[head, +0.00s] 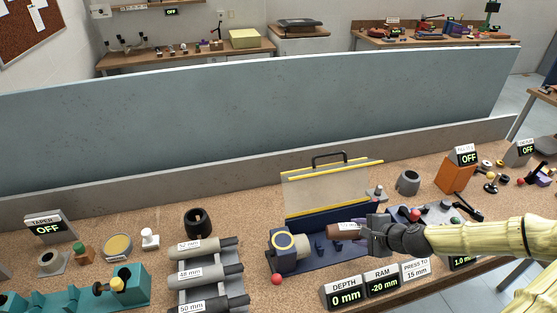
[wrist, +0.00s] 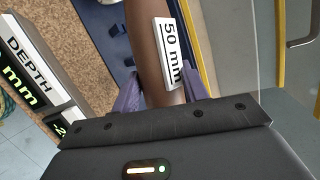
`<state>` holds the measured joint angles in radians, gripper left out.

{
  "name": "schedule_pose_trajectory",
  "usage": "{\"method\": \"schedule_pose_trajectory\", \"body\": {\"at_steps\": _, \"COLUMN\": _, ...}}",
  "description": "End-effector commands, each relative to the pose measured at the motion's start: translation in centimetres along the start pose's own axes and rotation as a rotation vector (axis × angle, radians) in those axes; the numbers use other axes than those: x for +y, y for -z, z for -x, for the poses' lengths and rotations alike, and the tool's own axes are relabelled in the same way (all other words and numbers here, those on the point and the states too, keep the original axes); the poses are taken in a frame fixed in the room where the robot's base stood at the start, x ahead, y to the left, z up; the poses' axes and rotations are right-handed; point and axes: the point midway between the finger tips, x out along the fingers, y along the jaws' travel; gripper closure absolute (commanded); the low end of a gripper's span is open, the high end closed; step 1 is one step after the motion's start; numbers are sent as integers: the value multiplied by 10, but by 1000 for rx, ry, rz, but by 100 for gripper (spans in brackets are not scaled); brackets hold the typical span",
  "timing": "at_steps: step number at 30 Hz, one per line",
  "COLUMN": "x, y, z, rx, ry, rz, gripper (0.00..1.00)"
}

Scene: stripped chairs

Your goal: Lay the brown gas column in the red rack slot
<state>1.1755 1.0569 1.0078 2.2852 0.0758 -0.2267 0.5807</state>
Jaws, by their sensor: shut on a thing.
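The brown gas column (head: 343,229) lies about level over the blue press bed (head: 322,250), its free end pointing toward the yellow-ringed collar (head: 284,242). My gripper (head: 368,232) is shut on it at its right end. In the wrist view the brown column (wrist: 147,40) runs between the fingers of my gripper (wrist: 160,92) and carries a white "50 mm" label. Whether it touches the bed is unclear. A rack (head: 215,297) with grey columns, labels reading 52 mm and 48 mm, stands to the left. I cannot make out a red rack slot.
The press guard (head: 330,188) with yellow edges stands raised behind the column. Signs for depth (head: 344,292), ram (head: 382,281) and press-to stand in front. A red knob (head: 277,280) sits by the press. Teal fixtures (head: 130,290) are at far left.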

Motion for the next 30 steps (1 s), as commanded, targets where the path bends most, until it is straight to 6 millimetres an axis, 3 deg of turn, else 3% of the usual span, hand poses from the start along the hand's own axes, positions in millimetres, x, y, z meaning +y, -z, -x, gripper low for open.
{"method": "schedule_pose_trajectory", "body": {"at_steps": 3, "x": -16, "y": -17, "z": -22, "rx": 70, "ry": 28, "rz": -64, "gripper": 100}}
{"method": "schedule_pose_trajectory", "body": {"at_steps": 9, "x": -28, "y": -33, "z": -43, "rx": 181, "ry": 71, "rz": -169, "gripper": 100}}
{"method": "schedule_pose_trajectory", "body": {"at_steps": 30, "x": -30, "y": -35, "z": -47, "rx": 229, "ry": 91, "rz": -211, "gripper": 100}}
